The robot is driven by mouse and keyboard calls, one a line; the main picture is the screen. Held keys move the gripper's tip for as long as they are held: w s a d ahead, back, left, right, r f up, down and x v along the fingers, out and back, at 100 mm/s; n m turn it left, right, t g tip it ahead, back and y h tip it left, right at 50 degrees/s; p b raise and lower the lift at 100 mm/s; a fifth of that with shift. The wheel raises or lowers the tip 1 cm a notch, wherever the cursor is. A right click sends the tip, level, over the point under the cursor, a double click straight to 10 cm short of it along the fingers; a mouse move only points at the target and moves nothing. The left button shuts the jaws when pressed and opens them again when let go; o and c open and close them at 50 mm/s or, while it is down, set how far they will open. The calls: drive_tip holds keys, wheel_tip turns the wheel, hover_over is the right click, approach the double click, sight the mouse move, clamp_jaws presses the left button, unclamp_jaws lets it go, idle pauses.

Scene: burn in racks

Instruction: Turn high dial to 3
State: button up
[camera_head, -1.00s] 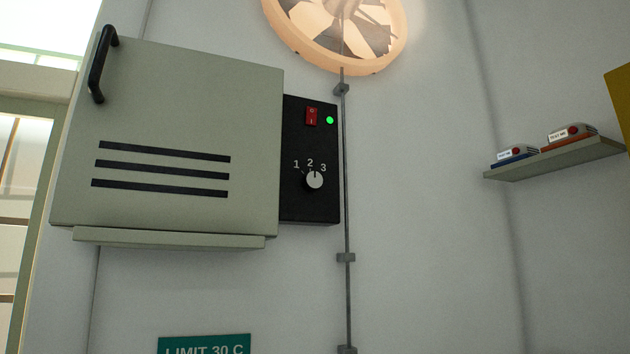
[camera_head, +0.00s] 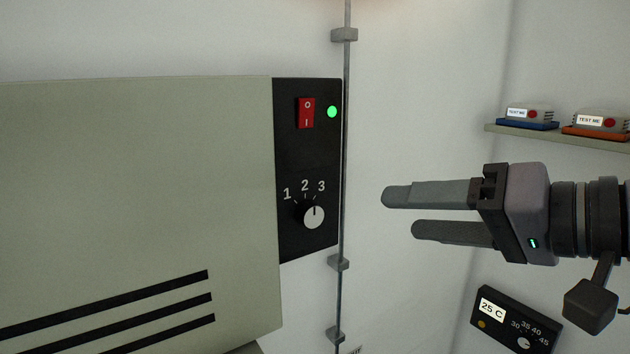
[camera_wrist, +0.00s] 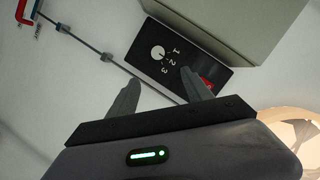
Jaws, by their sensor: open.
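The dial is a round white knob (camera_head: 314,217) low on the black control panel (camera_head: 290,150), with marks 1, 2 and 3 above it. Its dark pointer line points roughly up, near 2 and 3; I cannot tell exactly which mark it meets. The dial also shows in the wrist view (camera_wrist: 157,53), beyond my fingertips. My gripper (camera_head: 400,214) is open and empty, to the right of the panel, with its fingers pointing left toward the dial. It is apart from the dial. In the wrist view the fingers (camera_wrist: 161,76) are spread, the panel lying past them.
A red rocker switch (camera_head: 306,112) and a green light (camera_head: 332,112) sit above the dial. A thin conduit (camera_head: 346,180) runs vertically beside the panel. The large beige cabinet door (camera_head: 140,190) is to the left. A shelf (camera_head: 500,130) and a thermostat box (camera_head: 490,325) are at the right.

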sight(316, 215)
drive_tip(key=p+x, duration=0.3)
drive_tip(key=x, duration=1.3)
drive_tip(key=shift+a+f, duration=0.2)
drive_tip(key=shift+s+d, duration=0.1)
clamp_jaws()
